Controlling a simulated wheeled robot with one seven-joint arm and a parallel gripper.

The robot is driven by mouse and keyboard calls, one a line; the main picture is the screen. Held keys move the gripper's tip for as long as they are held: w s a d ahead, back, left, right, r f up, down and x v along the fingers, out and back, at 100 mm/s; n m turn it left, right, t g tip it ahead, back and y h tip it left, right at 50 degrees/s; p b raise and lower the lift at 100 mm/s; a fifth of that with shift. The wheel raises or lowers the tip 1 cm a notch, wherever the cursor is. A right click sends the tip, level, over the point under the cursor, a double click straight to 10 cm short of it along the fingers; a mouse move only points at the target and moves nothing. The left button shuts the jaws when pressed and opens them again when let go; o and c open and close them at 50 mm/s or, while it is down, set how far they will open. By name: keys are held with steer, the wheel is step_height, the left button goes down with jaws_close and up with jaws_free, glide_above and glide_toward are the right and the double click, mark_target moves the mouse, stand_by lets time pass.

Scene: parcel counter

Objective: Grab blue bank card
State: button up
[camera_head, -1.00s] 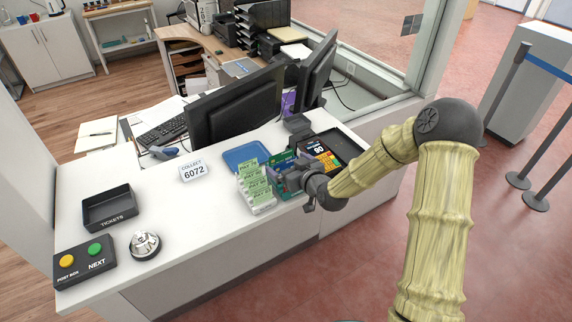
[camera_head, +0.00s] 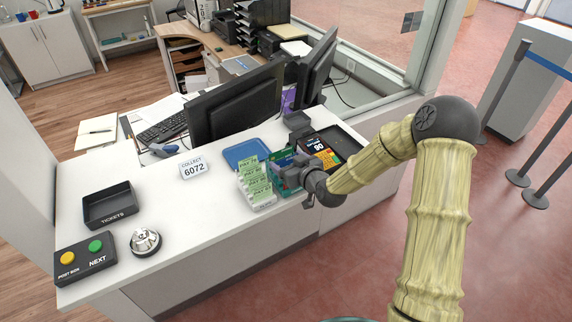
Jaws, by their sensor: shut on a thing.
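My gripper (camera_head: 283,178) is at the front edge of the white counter, just right of the clear rack of green slips. It is shut on what appears to be the blue bank card, which the fingers and wrist almost wholly hide. A green and teal holder (camera_head: 281,159) stands right behind the gripper. The gripper partly covers it, and single cards in it are too small to tell apart.
The rack of green slips (camera_head: 262,202) is close on the gripper's left. A card terminal (camera_head: 318,147) and a dark tray (camera_head: 345,141) are to the right. A blue tray (camera_head: 240,153) and a monitor (camera_head: 236,108) stand behind.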

step_height(320, 180, up, 10)
steer(key=b, duration=0.1)
stand_by(0.6)
stand_by(0.4)
